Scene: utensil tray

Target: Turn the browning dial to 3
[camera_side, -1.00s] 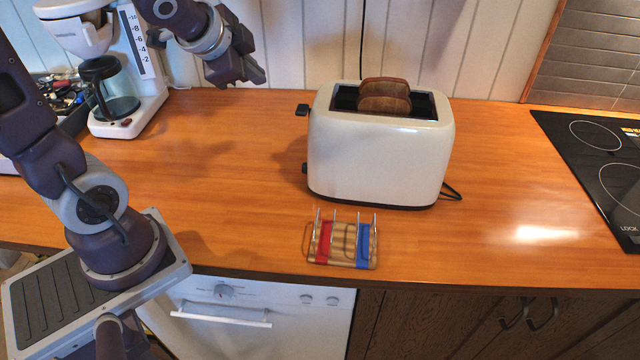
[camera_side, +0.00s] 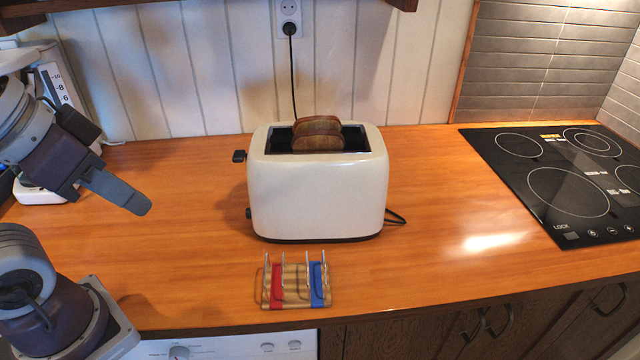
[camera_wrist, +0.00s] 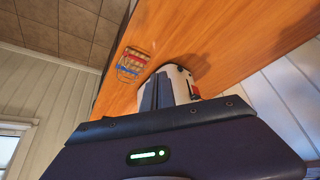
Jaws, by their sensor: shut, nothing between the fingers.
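A cream toaster (camera_side: 318,200) stands upright on the wooden counter, with two brown bread slices (camera_side: 318,134) in its top slots. On its left end are a black lever (camera_side: 239,156) near the top and a small dark knob (camera_side: 249,213) lower down, which looks like the browning dial. The dial's marks and setting cannot be read. My gripper (camera_side: 143,207) is shut and empty, left of the toaster at about the knob's height in the side view, with a clear gap between. In the wrist view the shut fingers (camera_wrist: 165,92) partly cover the toaster (camera_wrist: 178,72).
A wooden toast rack (camera_side: 297,286) with red and blue bands stands at the counter's front edge; it also shows in the wrist view (camera_wrist: 131,64). A black cooktop (camera_side: 560,185) is at right. A black cord (camera_side: 293,80) runs to a wall socket. A white appliance (camera_side: 45,190) stands behind my arm.

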